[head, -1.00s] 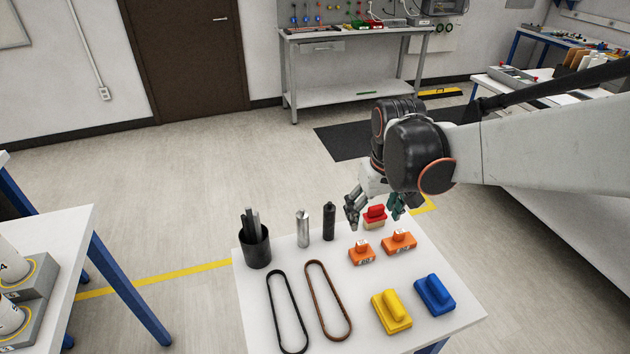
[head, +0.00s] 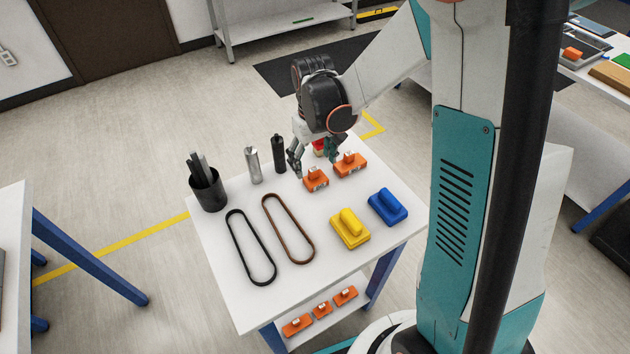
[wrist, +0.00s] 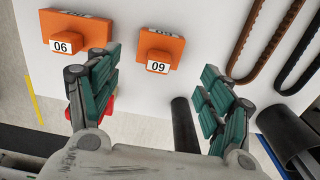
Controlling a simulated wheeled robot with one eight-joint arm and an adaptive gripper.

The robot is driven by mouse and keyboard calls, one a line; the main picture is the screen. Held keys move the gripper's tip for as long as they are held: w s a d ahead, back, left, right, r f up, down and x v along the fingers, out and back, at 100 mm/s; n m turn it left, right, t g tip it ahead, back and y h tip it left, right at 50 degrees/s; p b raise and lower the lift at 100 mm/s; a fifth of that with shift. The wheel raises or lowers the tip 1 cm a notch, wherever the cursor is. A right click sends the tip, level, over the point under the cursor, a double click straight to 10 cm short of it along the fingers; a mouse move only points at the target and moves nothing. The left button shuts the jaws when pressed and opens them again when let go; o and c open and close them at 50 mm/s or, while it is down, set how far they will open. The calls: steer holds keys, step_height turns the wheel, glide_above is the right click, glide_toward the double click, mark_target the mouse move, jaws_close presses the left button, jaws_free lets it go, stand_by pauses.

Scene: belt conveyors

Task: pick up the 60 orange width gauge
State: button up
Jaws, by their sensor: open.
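The orange 60 width gauge (head: 316,180) stands on the white table, nearer the camera than my gripper (head: 314,161) in the head view. In the wrist view, its upside-down label reads "09" and the gauge (wrist: 159,50) lies ahead of my gripper (wrist: 160,78), between the lines of the two fingers and apart from them. My gripper is open and empty. A second orange gauge, the 90 (head: 350,164), sits right of the 60 in the head view. It shows at upper left in the wrist view (wrist: 75,30), its label upside down, close to the left finger.
A red block (head: 319,147) is partly hidden behind my gripper. A black cylinder (head: 279,154), a silver cylinder (head: 253,165) and a black cup (head: 208,192) stand left. Two belts, a yellow block (head: 350,229) and a blue block (head: 388,207) lie nearer. Orange gauges are on the lower shelf (head: 357,294).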

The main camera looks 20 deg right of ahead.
mark_target(315, 171)
steer(key=f+b, duration=0.1)
steer(key=f, duration=0.1)
steer(key=f+b, duration=0.1)
steer(key=f, duration=0.2)
steer(key=shift+s+d+f+b, duration=0.15)
steer(key=shift+s+f+b, duration=0.05)
steer(key=shift+f+b, duration=0.15)
steer(key=shift+r, duration=0.1)
steer(key=c, duration=1.2)
